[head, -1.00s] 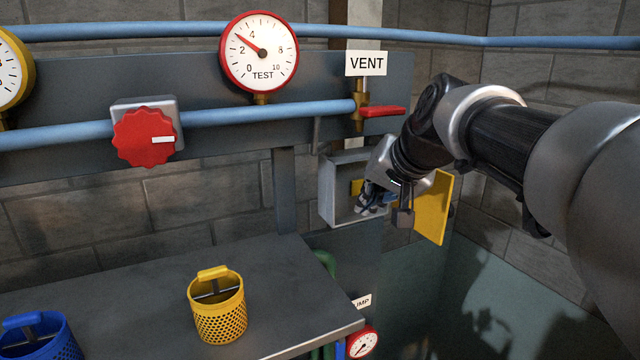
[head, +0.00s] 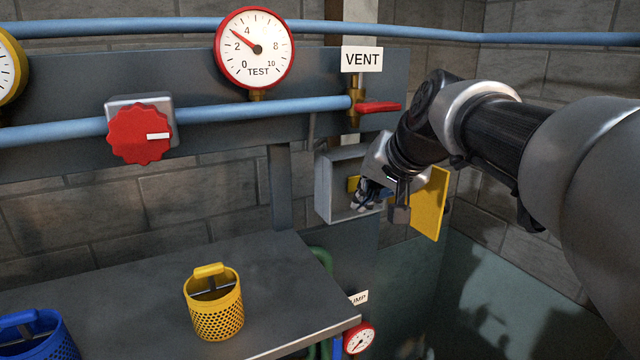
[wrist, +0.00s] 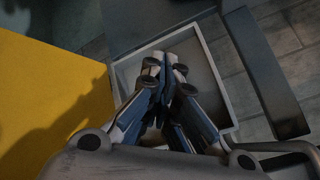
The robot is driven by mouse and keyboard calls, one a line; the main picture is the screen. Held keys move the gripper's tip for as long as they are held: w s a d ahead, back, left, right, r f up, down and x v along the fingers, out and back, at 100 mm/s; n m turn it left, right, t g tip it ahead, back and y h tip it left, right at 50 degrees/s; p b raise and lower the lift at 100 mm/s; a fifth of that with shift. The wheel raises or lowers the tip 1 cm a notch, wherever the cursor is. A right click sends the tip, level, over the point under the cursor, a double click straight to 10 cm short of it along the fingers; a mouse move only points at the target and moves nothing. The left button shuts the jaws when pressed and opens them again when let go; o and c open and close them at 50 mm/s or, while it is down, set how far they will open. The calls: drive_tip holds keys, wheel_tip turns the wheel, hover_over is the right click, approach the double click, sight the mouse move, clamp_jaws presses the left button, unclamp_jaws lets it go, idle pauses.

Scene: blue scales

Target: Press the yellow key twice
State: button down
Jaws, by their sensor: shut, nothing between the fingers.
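A yellow patch (head: 353,184), which looks like the yellow key, shows inside an open grey box (head: 324,190) on the wall, under the VENT label. Most of it is hidden behind my gripper (head: 364,198). The box also shows in the wrist view (wrist: 214,86), with my gripper (wrist: 168,66) pointing into it. My fingers are shut together with nothing between them. They hide the part of the box in front of them, and no key shows in the wrist view. I cannot tell whether the fingertips touch the key.
The box's yellow door (head: 430,205) stands open on the right, close beside my wrist; it fills the left of the wrist view (wrist: 50,95). A red-handled valve (head: 378,107) is just above. A bench (head: 270,260) with a yellow basket (head: 214,310) lies lower left.

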drive_tip(key=shift+w, duration=0.15)
drive_tip(key=shift+w+a, duration=0.15)
drive_tip(key=shift+w, duration=0.15)
idle(0.3)
drive_tip(key=shift+w+a+p, duration=0.15)
drive_tip(key=shift+w+p, duration=0.15)
drive_tip(key=shift+p, duration=0.1)
idle(0.5)
drive_tip(key=shift+s, duration=0.15)
drive_tip(key=shift+s+d+b, duration=0.3)
drive_tip(key=shift+s+b, duration=0.15)
drive_tip(key=shift+s, duration=0.15)
drive_tip(key=s, duration=0.1)
drive_tip(key=s+d+b, duration=0.1)
drive_tip(key=s, duration=0.1)
drive_tip(key=s+d+b, duration=0.1)
drive_tip(key=shift+s, duration=0.3)
idle(0.3)
idle(1.8)
